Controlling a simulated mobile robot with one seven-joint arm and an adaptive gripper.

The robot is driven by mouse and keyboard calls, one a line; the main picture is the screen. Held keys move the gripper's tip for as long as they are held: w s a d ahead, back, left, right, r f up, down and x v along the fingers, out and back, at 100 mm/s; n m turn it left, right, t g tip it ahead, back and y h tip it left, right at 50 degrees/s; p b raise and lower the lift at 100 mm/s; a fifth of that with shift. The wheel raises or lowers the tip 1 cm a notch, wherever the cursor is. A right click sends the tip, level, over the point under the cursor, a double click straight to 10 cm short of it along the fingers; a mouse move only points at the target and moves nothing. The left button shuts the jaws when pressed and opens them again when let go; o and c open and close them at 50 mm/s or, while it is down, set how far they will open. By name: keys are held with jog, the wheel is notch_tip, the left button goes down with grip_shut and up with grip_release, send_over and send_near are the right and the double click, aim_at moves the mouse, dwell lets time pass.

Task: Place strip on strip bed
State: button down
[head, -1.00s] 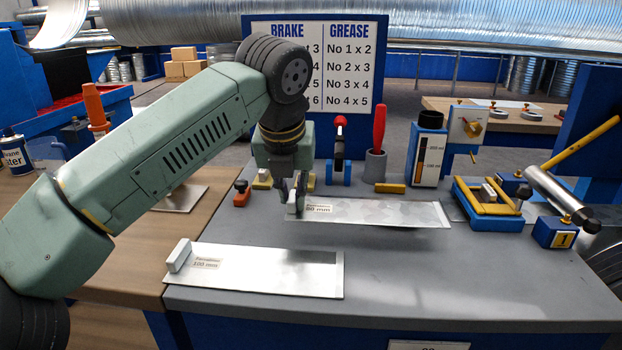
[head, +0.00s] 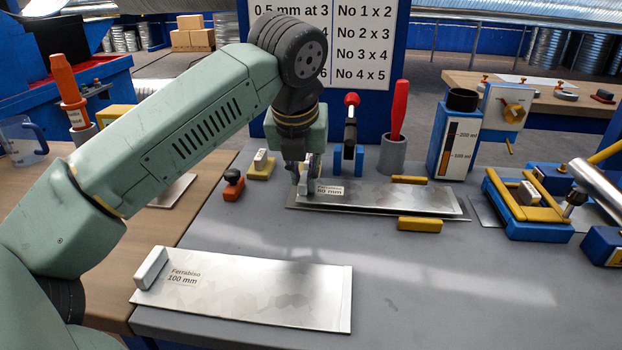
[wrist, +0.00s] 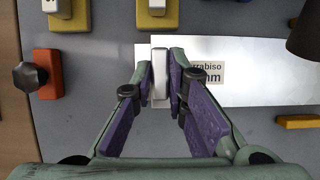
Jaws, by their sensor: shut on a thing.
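A thin silvery strip labelled 80 mm (head: 400,198) has a white block grip (head: 311,184) at its left end. My gripper (head: 304,178) is shut on that block; in the wrist view the block (wrist: 159,77) shows between the two finger pads. The strip lies over a flat grey plate (head: 298,207), which looks like the strip bed, between yellow stops. The plate's edge shows along the strip's left and front. Whether the strip touches the plate or hovers just above it I cannot tell. The strip's far edge is partly hidden by my gripper.
Another strip, labelled 100 mm (head: 255,290), lies at the front left of the bench. Yellow stops (head: 420,224) stand before and behind the bed. A red-knobbed tool, a red-handled tool in a grey cup (head: 392,155) and a blue gauge stand behind. A yellow-blue fixture (head: 525,205) is right.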

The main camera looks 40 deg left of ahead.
jog(key=shift+f, duration=0.65)
jog(key=shift+r, duration=0.15)
jog(key=shift+d, duration=0.1)
jog(key=c, duration=1.6)
grip_release()
jog(key=p+v, duration=0.6)
jog(key=v, duration=0.6)
jog(key=shift+s, duration=0.1)
